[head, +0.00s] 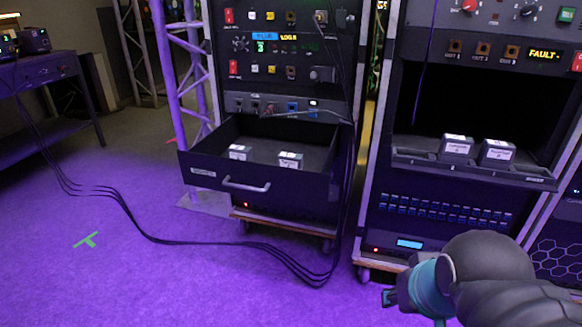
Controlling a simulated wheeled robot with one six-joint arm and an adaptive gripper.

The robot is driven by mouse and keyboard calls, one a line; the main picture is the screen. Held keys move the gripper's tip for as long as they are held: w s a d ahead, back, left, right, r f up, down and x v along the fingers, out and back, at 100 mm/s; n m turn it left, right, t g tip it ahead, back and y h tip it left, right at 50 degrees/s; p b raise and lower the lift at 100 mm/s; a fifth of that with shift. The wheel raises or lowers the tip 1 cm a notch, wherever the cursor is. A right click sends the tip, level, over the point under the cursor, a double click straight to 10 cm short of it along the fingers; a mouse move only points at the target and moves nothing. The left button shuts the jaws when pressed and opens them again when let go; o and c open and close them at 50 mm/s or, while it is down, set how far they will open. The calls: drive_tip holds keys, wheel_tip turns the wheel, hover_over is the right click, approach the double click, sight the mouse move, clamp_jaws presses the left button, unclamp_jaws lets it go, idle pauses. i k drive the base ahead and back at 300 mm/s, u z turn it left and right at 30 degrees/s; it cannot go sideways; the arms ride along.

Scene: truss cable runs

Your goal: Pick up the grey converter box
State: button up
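Two small grey boxes with white labels on top, a left one (457,147) and a right one (497,153), sit side by side on the shelf of the right rack. Two more small boxes with white labelled tops, one on the left (240,153) and one on the right (290,161), lie in the open drawer of the left rack. The label print is too small to read surely, so I cannot tell which is the converter box. My gripper (392,298) is low at the bottom right, in front of the right rack and apart from all the boxes. Its fingers barely show.
The open drawer (218,181) juts out from the left rack. The right rack's shelf (415,158) has a raised front edge under a dark opening. Black cables (190,241) run across the floor to the left rack. A table (42,68) stands far left.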

sight(286, 159)
drive_tip(key=u, duration=0.55)
drive_tip(key=k, duration=0.65)
drive_tip(key=u, duration=1.4)
drive_tip(key=i, duration=1.25)
drive_tip(key=z, duration=0.65)
drive_tip(key=i, duration=0.6)
drive_tip(key=z, duration=0.7)
